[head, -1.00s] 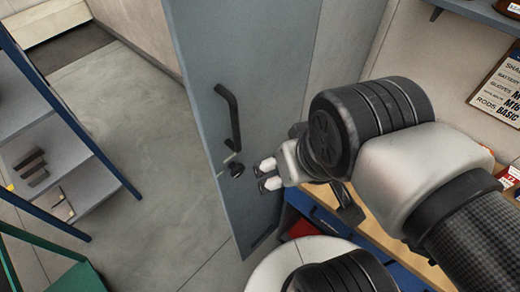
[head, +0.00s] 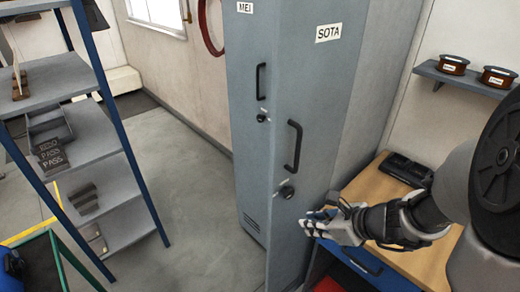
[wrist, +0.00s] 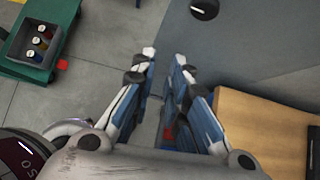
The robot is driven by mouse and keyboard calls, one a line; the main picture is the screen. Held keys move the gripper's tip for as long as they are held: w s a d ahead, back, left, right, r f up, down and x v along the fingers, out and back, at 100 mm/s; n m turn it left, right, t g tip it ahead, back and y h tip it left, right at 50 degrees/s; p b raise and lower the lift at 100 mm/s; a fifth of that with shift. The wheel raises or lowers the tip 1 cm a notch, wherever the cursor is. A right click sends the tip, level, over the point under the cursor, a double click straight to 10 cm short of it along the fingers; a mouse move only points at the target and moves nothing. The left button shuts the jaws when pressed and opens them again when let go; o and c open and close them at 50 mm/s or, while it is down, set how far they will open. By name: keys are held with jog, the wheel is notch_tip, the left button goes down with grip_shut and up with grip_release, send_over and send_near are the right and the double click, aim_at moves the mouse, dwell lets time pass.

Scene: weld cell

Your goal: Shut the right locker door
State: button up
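The right locker door (head: 320,110), grey and labelled SOTA, stands beside the left door (head: 250,110), labelled MEI.
A wooden-topped workbench (head: 365,185) stands right of the locker, below a wall shelf (head: 450,80) with spools. A blue-framed shelving rack (head: 80,90) stands at the left. Open floor (head: 190,190) lies between rack and lockers.

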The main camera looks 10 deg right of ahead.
jog(key=shift+d+f+m, duration=0.45)
jog(key=shift+m, duration=0.15)
jog(key=shift+c, duration=0.7)
jog(key=shift+d+f, duration=0.1)
jog(key=shift+f, duration=0.15)
grip_shut()
jog(key=shift+w+a+f+b, duration=0.7)
jog(key=shift+w+a+f, duration=0.35)
jog(key=shift+w, duration=0.55)
jog(key=shift+w+a+f+b, duration=0.8)
jog(key=shift+w+f, duration=0.4)
jog(key=shift+w, duration=0.4)
jog(key=shift+w+a+f+b, duration=0.6)
jog(key=shift+w+a+f, duration=0.5)
jog(key=shift+w, duration=0.5)
